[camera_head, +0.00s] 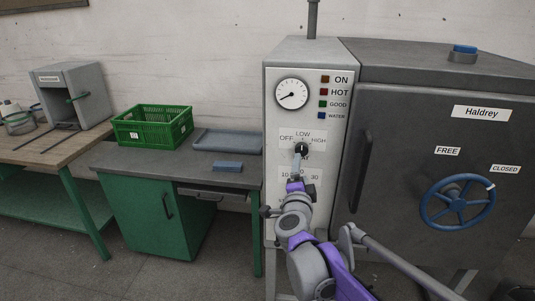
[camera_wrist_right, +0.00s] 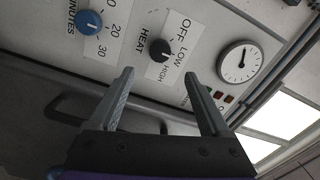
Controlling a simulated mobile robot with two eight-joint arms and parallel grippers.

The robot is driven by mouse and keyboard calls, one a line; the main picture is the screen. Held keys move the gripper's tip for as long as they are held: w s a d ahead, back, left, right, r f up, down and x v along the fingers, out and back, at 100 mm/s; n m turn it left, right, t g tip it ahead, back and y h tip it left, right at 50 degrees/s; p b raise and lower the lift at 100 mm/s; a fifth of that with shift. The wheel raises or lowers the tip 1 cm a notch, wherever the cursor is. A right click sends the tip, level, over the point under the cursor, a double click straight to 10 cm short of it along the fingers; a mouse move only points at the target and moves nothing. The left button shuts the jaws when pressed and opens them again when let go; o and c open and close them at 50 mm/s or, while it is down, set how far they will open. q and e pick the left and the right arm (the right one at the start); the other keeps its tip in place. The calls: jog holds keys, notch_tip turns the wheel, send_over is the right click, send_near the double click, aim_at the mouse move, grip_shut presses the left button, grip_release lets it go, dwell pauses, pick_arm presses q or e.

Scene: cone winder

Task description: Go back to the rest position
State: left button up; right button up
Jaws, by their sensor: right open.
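My right gripper (camera_head: 298,164) is raised in front of the grey machine's control panel (camera_head: 284,223), just below the black heat knob (camera_head: 302,149). In the right wrist view my right gripper (camera_wrist_right: 159,75) is open, its two fingers apart with nothing between them. The heat knob (camera_wrist_right: 160,50) shows beyond the fingertips, apparently clear of them. The blue minutes knob (camera_wrist_right: 89,21) is to its left in that view. In the head view my wrist hides much of the minutes label. My left gripper is not in view.
The machine's dark door (camera_head: 400,150) carries a blue handwheel (camera_head: 457,201). A dial gauge (camera_head: 292,94) is above the knob. To the left, a bench (camera_head: 110,161) holds a green crate (camera_head: 152,127), a grey tray (camera_head: 228,142) and a blue block (camera_head: 228,166). Floor is open in front.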

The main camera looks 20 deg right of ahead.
jog(key=s+a+f+n+y+p, duration=0.1)
jog(key=s+a+f+n+y, duration=0.3)
jog(key=a+n, duration=0.35)
jog(key=s+a+f+n+y, duration=0.2)
jog(key=s+a+n+y, duration=0.2)
jog(key=a+n+y, duration=0.3)
jog(key=s+f+n+g+h, duration=0.1)
jog(key=s+f+n+g, duration=0.2)
jog(key=s+f+g, duration=0.2)
jog(key=s+a+f+n+g+p, duration=0.1)
jog(key=s+f+n+g, duration=0.2)
jog(key=s+f, duration=0.9)
jog(key=s+g, duration=0.2)
jog(key=s, duration=0.2)
jog(key=shift+h, duration=0.4)
jog(key=shift+s+r, duration=0.1)
